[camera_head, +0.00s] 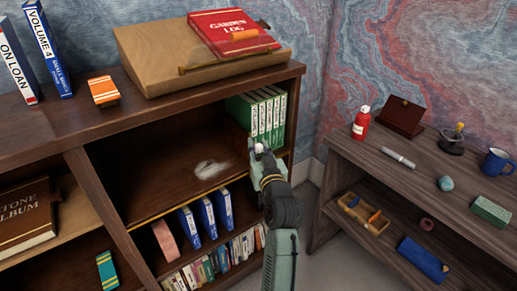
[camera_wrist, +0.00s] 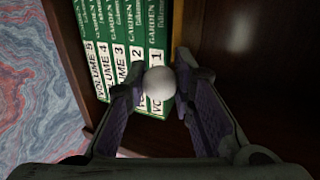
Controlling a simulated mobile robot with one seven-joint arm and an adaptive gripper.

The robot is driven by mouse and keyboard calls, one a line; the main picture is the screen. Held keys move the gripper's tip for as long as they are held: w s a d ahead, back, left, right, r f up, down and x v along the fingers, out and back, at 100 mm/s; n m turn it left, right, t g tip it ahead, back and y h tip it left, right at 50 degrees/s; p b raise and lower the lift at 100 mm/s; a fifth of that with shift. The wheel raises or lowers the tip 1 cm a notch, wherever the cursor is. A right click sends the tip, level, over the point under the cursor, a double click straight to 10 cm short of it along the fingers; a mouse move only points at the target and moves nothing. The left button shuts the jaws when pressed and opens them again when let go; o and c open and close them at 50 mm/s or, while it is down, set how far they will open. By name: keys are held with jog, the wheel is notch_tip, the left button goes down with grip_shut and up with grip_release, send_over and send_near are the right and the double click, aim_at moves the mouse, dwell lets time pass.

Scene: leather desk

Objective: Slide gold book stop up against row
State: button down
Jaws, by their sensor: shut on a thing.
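A row of green Garden volumes (camera_head: 262,116) stands upright at the right end of the upper shelf. Their numbered white labels fill the upper left of the wrist view (camera_wrist: 120,50). My gripper (camera_head: 257,147) is at the shelf's front, just below and left of the row. It is shut on a pale round knob (camera_wrist: 159,83), seen between its fingers in front of the books; the head view shows only a small pale spot of it. Any gap to the row is unclear.
The upper shelf (camera_head: 165,170) left of the books is clear except for a pale smudge (camera_head: 209,169). Blue books (camera_head: 206,217) and several thin volumes stand on the shelf below. A side wall bounds the row on the right. A separate desk (camera_head: 350,160) stands further right.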

jog(key=shift+w+d+f+b, duration=0.2)
jog(key=shift+w+d+b, duration=0.15)
jog(key=shift+d+b, duration=0.15)
jog(key=c, duration=1.3)
grip_release()
jog(key=shift+c, duration=0.2)
jog(key=shift+a, duration=0.1)
jog(key=shift+s, duration=0.25)
jog(key=v, duration=1.1)
jog(key=shift+s+d+r, duration=0.15)
jog(key=shift+s+d, duration=0.15)
